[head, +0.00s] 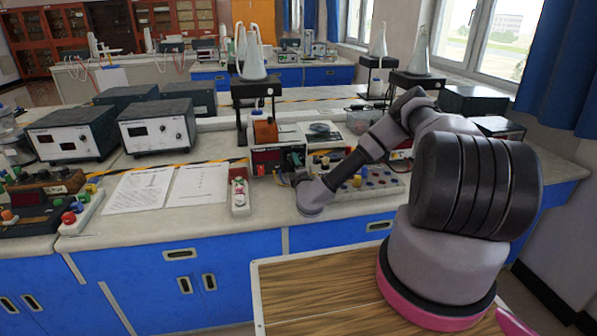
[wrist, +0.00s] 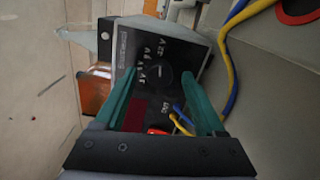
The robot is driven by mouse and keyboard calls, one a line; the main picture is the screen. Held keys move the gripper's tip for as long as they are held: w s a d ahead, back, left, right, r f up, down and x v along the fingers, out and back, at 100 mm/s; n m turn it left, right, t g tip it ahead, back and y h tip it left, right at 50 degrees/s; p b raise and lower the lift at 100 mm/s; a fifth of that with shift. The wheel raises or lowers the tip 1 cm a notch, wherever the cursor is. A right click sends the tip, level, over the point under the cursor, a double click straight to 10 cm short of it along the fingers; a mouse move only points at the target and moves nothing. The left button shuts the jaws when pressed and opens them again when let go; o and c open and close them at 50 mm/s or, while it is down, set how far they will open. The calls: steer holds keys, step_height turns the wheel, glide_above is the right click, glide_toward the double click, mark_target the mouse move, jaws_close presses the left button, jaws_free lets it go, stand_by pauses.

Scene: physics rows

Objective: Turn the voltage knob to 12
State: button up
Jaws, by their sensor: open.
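The power supply (head: 265,160) stands on the bench under an orange-brown block in the head view. Its black front panel (wrist: 120,55) faces the wrist camera and carries white markings, too blurred to read surely. A dark round voltage knob (wrist: 160,78) sits beside these markings, hard to tell from the black panel. I cannot read its setting. My gripper (wrist: 160,74) is open, its two green fingers on either side of the knob area. I cannot tell whether they touch the knob.
Yellow and blue wires (wrist: 228,55) run beside the right finger. A small red-and-white device (head: 239,192) stands left of my gripper. Paper sheets (head: 140,190) lie farther left. A board with coloured terminals (head: 375,182) lies to the right, partly behind my arm.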

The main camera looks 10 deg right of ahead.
steer(key=s, duration=1)
